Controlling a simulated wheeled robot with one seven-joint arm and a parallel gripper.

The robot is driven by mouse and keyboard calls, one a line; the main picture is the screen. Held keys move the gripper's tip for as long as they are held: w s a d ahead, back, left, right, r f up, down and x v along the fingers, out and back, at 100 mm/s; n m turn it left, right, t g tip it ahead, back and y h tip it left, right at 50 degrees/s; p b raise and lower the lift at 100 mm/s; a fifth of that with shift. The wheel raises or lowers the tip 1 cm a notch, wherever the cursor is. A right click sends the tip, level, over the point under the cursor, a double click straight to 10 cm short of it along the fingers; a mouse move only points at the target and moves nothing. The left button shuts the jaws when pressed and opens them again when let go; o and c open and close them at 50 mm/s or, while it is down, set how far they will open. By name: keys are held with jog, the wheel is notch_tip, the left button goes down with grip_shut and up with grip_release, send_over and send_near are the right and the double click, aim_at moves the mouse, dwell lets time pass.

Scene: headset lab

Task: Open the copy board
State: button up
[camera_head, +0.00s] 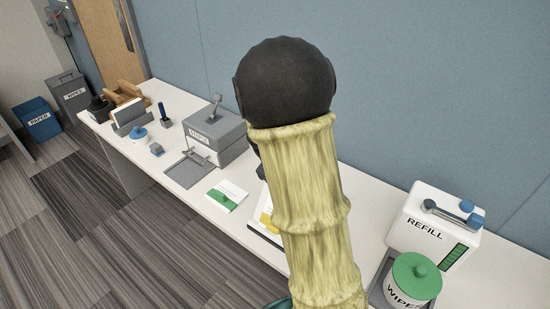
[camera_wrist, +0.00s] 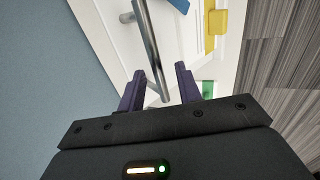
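The white board-like thing that looks like the copy board (camera_wrist: 110,38) fills the upper part of the wrist view. A round metal bar (camera_wrist: 148,40) runs over it, fixed by a short peg at the far end. My gripper (camera_wrist: 160,72) is open, with its two dark purple fingers apart. The lower end of the bar shows between the fingers, with gaps on both sides; whether it lies at fingertip depth I cannot tell. In the head view my arm hides the gripper and most of the board; only a white and yellow edge (camera_head: 267,222) shows.
A yellow piece (camera_wrist: 217,22) sits on the board's right side. On the long white table stand a grey STAPLE box (camera_head: 213,138), a white card with green (camera_head: 226,195), a REFILL box (camera_head: 430,228) and a green-lidded WIPES pot (camera_head: 412,278). A blue wall runs behind.

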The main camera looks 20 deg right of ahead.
jog(key=v, duration=1.6)
jog(key=shift+b, duration=0.35)
jog(key=shift+s, duration=0.15)
jog(key=s+a+f+m+y, duration=0.1)
jog(key=s+a+f+m, duration=0.1)
jog(key=s+f, duration=0.3)
jog(key=s+a+f+m+y, duration=0.2)
jog(key=s+a+f+m, duration=0.1)
jog(key=s+f, duration=0.3)
notch_tip(320, 180, down, 3)
jog(key=shift+a+r+m+t+y, duration=0.1)
jog(key=shift+a+m+t+y, duration=0.2)
jog(key=shift+m, duration=0.2)
jog(key=shift+d, duration=0.1)
